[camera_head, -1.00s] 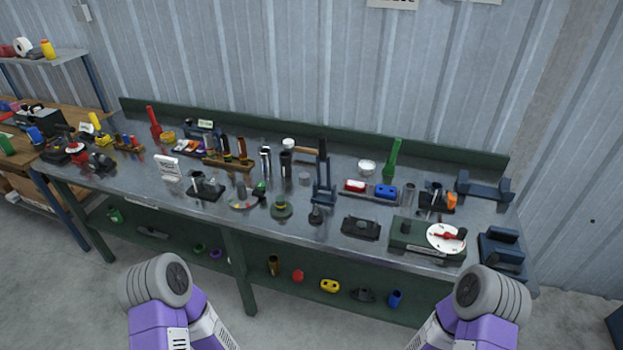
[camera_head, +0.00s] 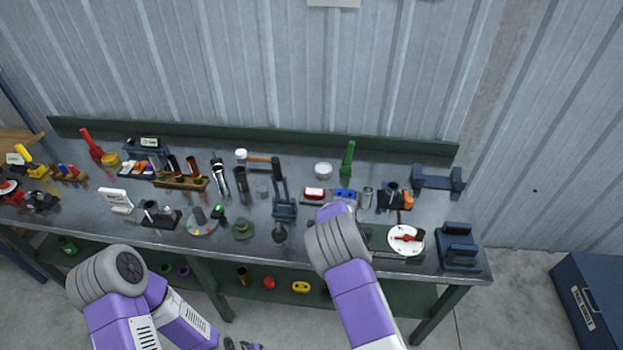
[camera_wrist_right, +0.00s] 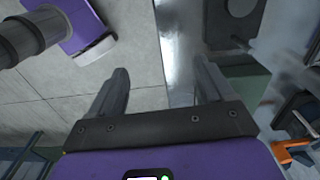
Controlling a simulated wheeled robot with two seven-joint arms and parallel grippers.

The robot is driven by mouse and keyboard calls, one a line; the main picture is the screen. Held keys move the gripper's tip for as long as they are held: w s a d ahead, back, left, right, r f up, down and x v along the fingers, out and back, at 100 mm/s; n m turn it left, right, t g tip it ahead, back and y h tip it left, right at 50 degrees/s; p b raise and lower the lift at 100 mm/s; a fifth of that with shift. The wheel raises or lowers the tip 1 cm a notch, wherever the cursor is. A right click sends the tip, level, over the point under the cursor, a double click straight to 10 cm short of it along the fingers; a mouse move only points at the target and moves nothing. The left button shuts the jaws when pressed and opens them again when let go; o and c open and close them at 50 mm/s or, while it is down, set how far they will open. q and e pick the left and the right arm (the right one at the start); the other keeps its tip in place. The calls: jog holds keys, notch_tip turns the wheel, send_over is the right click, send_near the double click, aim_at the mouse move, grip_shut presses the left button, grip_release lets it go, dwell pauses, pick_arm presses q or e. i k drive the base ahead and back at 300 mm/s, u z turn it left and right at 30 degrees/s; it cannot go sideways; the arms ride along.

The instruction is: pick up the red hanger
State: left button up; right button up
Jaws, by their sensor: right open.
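A small red block (camera_head: 314,192), which looks like the red hanger, lies beside a blue two-holed piece (camera_head: 345,196) at the middle right of the bench. My right arm's grey joint is just in front of it in the head view. In the right wrist view my right gripper (camera_wrist_right: 160,88) is open and empty, over the bench's front edge and the floor. The red hanger is not seen there. In the head view the right gripper is hidden. Dark and purple tips at the bottom edge seem to be my left gripper (camera_head: 240,345), too cut off to judge.
The metal bench (camera_head: 330,262) is crowded with tools and fixtures. A green upright handle (camera_head: 348,159) and a white bowl (camera_head: 323,170) stand behind the red block. A white dial (camera_head: 406,240) is to the right. A lower shelf holds a red piece (camera_head: 268,283) and a yellow piece (camera_head: 301,287).

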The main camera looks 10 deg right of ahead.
aim_at(317, 193)
jog(key=i, duration=1.1)
